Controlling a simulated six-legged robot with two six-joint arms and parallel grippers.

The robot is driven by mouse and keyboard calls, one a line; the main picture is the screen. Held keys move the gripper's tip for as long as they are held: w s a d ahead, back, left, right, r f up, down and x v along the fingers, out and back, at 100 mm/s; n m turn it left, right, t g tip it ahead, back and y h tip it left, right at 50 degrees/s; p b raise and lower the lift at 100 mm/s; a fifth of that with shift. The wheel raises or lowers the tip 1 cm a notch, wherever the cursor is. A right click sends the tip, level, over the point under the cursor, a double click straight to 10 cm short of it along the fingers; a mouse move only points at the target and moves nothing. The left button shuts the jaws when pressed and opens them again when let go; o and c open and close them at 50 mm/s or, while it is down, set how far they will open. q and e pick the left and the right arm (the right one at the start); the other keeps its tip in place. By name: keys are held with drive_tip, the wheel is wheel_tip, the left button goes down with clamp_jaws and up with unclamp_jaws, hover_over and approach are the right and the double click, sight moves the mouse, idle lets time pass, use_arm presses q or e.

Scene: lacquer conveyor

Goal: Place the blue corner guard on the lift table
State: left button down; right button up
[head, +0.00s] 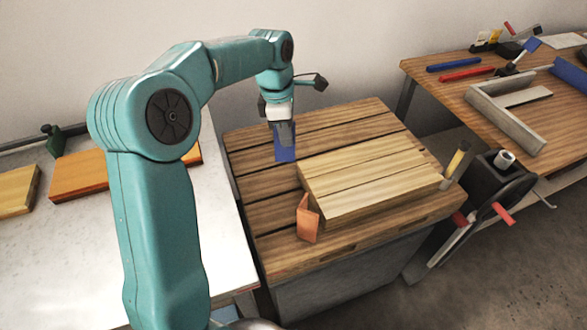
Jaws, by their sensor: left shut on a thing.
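My left gripper (282,132) is shut on the blue corner guard (286,154). The guard points down over the back left of the slatted wooden top, which I take as the lift table (262,190). I cannot tell whether the guard touches the slats or hangs just above them; the gripper hides its upper part. My right gripper is not in view.
A pale plank stack (370,175) lies on the slatted top, with an orange corner guard (307,220) at its near left corner. A black device with red handles (497,190) stands right. A workbench (480,95) with tools is behind. A white surface (60,250) holds wooden boards at left.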

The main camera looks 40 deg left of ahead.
sight(285, 161)
use_arm(q)
wheel_tip(285, 161, down, 12)
drive_tip(key=shift+a+f+b, duration=0.1)
drive_tip(key=shift+b, duration=0.3)
drive_tip(key=shift+f, duration=0.15)
drive_tip(key=c, duration=1.2)
unclamp_jaws()
